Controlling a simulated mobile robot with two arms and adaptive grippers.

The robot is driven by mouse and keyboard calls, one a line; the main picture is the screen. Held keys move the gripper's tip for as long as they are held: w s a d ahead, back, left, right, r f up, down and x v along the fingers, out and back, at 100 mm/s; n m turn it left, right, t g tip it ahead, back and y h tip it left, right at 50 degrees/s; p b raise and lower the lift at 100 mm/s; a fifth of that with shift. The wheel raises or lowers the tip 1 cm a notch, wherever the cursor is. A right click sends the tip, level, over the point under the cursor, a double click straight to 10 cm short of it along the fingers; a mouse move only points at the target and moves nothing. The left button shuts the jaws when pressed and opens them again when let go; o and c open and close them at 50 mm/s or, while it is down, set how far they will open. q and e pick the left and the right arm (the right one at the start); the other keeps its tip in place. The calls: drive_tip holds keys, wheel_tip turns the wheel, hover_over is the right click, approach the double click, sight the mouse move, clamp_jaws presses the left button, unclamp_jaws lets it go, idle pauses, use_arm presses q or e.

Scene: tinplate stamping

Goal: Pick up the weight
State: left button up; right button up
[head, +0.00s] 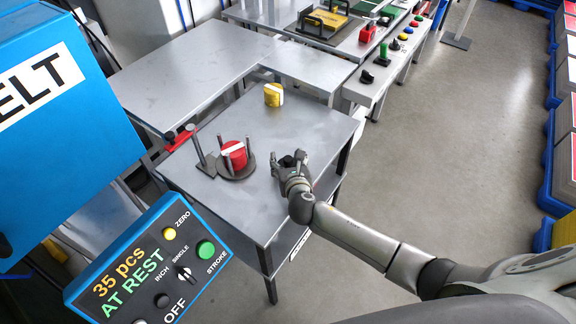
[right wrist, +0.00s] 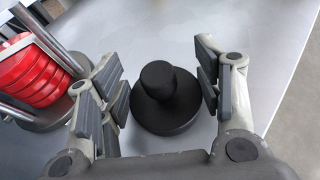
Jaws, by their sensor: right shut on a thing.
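The weight (right wrist: 165,98) is a black round piece with a wide base and a narrower knob on top, upright in the right wrist view. My right gripper (right wrist: 163,88) is around it, with one finger on each side, shut on it. Whether the weight touches the table below cannot be told. In the head view my right gripper (head: 291,160) is low over the right part of the grey table (head: 215,210). There the weight is mostly hidden by the fingers. My left gripper is not in view.
A round holder with upright posts and a stack of red pieces (head: 234,155) stands left of my right gripper. A yellow block (head: 273,95) is further back on the table. A blue control panel (head: 150,262) is at the lower left. Open floor (head: 440,130) lies to the right.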

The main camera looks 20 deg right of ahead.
drive_tip(key=shift+c, duration=1)
drive_tip(key=shift+r, duration=0.15)
drive_tip(key=shift+w+r, duration=0.1)
